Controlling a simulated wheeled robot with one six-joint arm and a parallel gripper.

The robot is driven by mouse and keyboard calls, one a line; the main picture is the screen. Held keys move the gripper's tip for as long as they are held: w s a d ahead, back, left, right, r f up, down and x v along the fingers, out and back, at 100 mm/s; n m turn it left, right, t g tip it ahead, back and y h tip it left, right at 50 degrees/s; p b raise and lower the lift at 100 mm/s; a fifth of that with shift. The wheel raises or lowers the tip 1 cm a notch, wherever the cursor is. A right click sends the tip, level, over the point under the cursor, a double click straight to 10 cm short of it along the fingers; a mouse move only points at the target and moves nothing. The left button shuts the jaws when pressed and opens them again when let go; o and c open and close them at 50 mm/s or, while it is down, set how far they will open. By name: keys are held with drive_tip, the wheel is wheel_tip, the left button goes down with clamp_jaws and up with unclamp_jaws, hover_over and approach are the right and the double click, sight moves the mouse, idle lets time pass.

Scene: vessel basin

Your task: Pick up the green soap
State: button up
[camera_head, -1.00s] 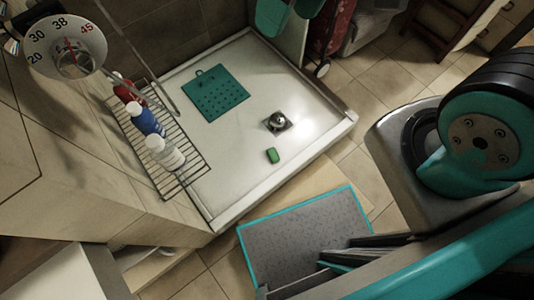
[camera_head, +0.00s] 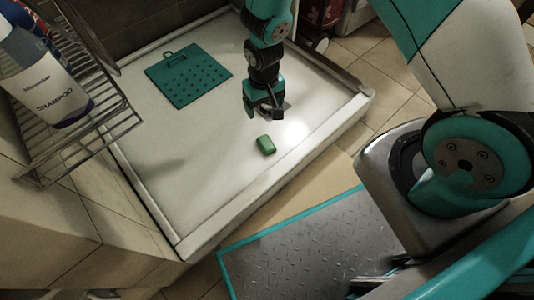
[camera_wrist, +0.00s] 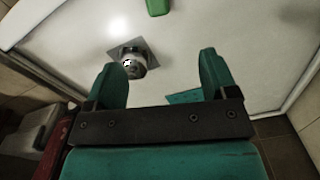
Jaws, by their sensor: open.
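The green soap (camera_head: 265,145) is a small block lying on the white shower tray (camera_head: 190,190) near its front edge. In the head view my gripper (camera_head: 264,108) is above the tray, just behind the soap and apart from it. In the wrist view the soap (camera_wrist: 158,6) shows at the top edge, partly cut off, beyond the fingertips. My gripper (camera_wrist: 160,70) is open there, with nothing between its two teal fingers.
A metal drain (camera_wrist: 132,60) lies near the left finger in the wrist view. A teal perforated mat (camera_head: 188,78) lies at the back of the tray. A wire rack (camera_head: 110,105) with a shampoo bottle (camera_head: 45,75) stands at the left. The tray has a raised rim.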

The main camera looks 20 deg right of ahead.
drive_tip(key=b, duration=0.8)
hover_over(266, 142)
wheel_tip(266, 142, down, 14)
drive_tip(key=shift+f, duration=0.25)
wheel_tip(266, 142, down, 5)
drive_tip(key=b, duration=0.4)
drive_tip(key=shift+w+f, duration=0.1)
drive_tip(key=shift+f, duration=0.05)
drive_tip(key=shift+c, duration=0.3)
drive_tip(key=c, duration=1)
